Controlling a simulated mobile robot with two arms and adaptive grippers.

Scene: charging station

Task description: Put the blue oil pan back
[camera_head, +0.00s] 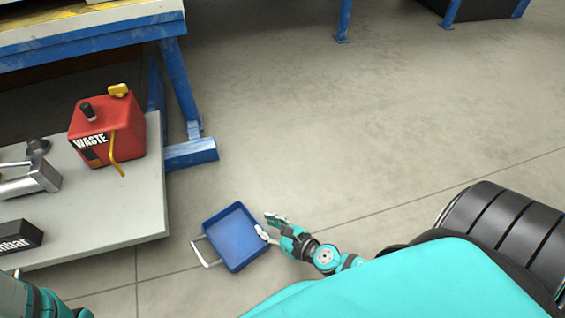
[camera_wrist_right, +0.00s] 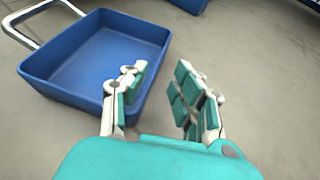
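The blue oil pan (camera_head: 232,240) is a rectangular tray with a metal loop handle on its left side. In the head view it appears beside the low grey platform, over the floor. My right gripper (camera_head: 268,228) is at the pan's right side, fingers apart. In the right wrist view, the pan (camera_wrist_right: 95,58) is at upper left. One finger of the gripper (camera_wrist_right: 158,90) overlaps the pan's inside near its rim and the other is outside. Whether either finger touches the rim I cannot tell.
The low grey platform (camera_head: 128,216) holds a red waste can (camera_head: 106,130), a metal tool (camera_head: 30,178) and a black box (camera_head: 16,238). A blue-legged table (camera_head: 179,85) stands behind it. The floor (camera_head: 340,130) to the right is clear.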

